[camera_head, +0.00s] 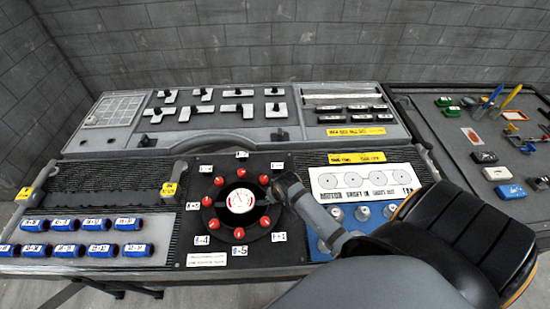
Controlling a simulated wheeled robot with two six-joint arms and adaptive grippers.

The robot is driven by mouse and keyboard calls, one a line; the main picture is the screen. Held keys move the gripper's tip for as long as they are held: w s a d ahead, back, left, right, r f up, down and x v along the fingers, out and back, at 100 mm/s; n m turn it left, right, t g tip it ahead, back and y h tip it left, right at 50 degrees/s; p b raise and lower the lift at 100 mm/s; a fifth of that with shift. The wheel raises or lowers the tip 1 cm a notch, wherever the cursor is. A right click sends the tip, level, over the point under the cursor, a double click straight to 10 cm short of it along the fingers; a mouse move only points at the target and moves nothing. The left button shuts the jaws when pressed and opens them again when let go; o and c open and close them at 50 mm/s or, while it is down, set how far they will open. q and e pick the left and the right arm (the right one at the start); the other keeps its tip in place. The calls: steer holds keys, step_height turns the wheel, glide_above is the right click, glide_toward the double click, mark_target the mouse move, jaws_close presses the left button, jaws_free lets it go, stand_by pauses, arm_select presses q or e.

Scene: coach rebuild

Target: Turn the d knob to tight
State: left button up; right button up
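A black square panel (192,256) carries a ring of several red knobs around a round white gauge (240,201). Small white tags stand around the ring; their writing is too small to read surely, so I cannot tell which is the d knob. A blue panel (318,246) to the right has several pale round knobs (363,213) below a white sheet with printed circles (365,181). My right arm comes in from the lower right. My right gripper (286,187) is at the right edge of the ring, near its right-hand red knobs. Its fingers are dark and unclear. My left gripper is out of view.
Blue cylinders with white tags (96,224) lie in rows at the left. Behind is a grey console with black switches (198,109) and a curved handle (212,136). A tool board (480,130) is at the right. My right arm covers the lower right.

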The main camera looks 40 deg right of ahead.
stand_by(0.3)
steer(key=o, duration=1.1)
steer(key=v, duration=1.2)
